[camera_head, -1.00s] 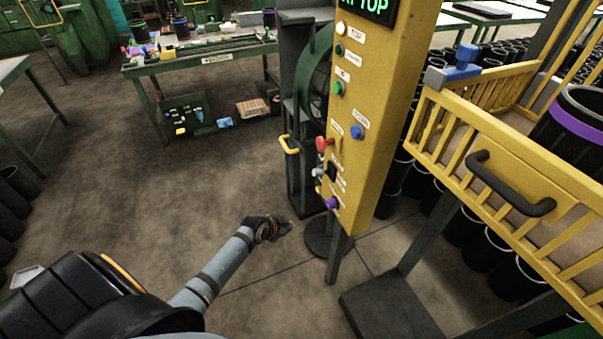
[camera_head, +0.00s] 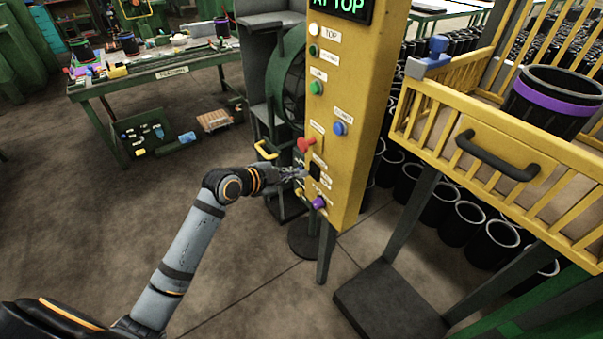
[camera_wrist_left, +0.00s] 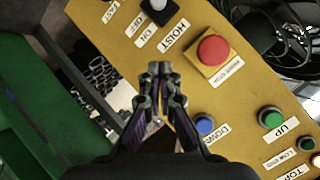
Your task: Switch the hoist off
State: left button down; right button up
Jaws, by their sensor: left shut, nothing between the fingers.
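The yellow control panel (camera_head: 349,90) stands in the middle of the head view, under a display ending in "TOP". The hoist switch (camera_wrist_left: 157,9) is a pale-tipped lever on a black base, at the top of the left wrist view beside labels HOIST, ON and OFF. Its black base (camera_head: 315,171) shows in the head view. My left gripper (camera_head: 298,172) is shut and empty beside the panel's left edge, close to the switch; contact cannot be told. Its shut fingers (camera_wrist_left: 160,70) point toward the panel below the switch in the wrist view. My right gripper is not in view.
A red mushroom button (camera_head: 306,145) sits just above the gripper, and a purple button (camera_head: 319,202) below. A blue button (camera_head: 340,128) and green button (camera_head: 318,88) are higher. A yellow-railed cage (camera_head: 500,150) holds a black bin at right.

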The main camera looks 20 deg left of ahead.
aim_at(302, 174)
pick_arm(q)
jog(key=w+f+p, duration=0.1)
jog(key=w+f, duration=0.1)
jog(key=w+f+p, duration=0.1)
jog(key=w+f, duration=0.1)
jog(key=w, duration=0.1)
jog(key=w+f+p, duration=0.1)
jog(key=w+f, duration=0.1)
jog(key=w, duration=0.1)
jog(key=shift+d+f, duration=0.4)
jog(key=shift+f, duration=0.1)
